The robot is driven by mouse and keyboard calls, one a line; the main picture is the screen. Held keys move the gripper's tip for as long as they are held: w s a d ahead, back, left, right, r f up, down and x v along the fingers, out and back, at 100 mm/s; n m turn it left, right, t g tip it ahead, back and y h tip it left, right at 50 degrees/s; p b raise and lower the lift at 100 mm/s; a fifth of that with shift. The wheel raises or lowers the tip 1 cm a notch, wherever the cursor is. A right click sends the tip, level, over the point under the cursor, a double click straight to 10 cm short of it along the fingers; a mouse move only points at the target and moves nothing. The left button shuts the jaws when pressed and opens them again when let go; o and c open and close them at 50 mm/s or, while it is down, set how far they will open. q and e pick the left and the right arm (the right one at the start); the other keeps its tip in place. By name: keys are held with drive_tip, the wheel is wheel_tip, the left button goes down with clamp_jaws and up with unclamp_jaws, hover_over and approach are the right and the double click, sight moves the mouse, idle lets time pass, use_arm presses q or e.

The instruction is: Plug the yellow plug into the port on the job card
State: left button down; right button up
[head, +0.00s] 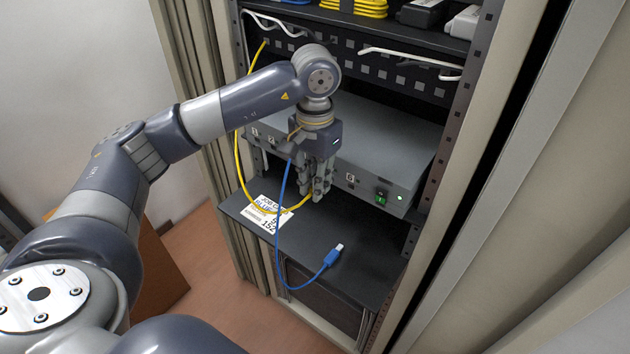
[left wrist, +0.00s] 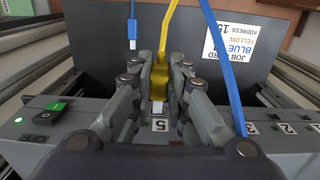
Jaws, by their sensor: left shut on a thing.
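My left gripper (head: 317,192) is in front of the grey device's (head: 385,150) front panel, fingers pointing down. In the left wrist view it is shut on the yellow plug (left wrist: 160,80), whose yellow cable leads away from the device. The plug lines up with the label 5 (left wrist: 160,125) on the panel. The job card (head: 266,212) lies on the black shelf; "BLUE", "YELLOW" and "ADDRESS" are readable, the port numbers are not clear. My right gripper is not in view.
A blue cable with a loose blue plug (head: 331,256) hangs over the shelf (head: 375,243); its line passes beside my gripper. A green switch (head: 381,198) and a lit lamp are at the panel's right. Rack posts (head: 440,150) bound the space. The shelf's right part is clear.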

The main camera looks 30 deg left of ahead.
use_arm(q)
drive_tip(key=shift+w, duration=1)
idle(0.4)
drive_tip(key=c, duration=1.5)
unclamp_jaws()
drive_tip(key=shift+o, duration=0.2)
drive_tip(key=shift+r, duration=0.1)
wheel_tip(320, 180, up, 12)
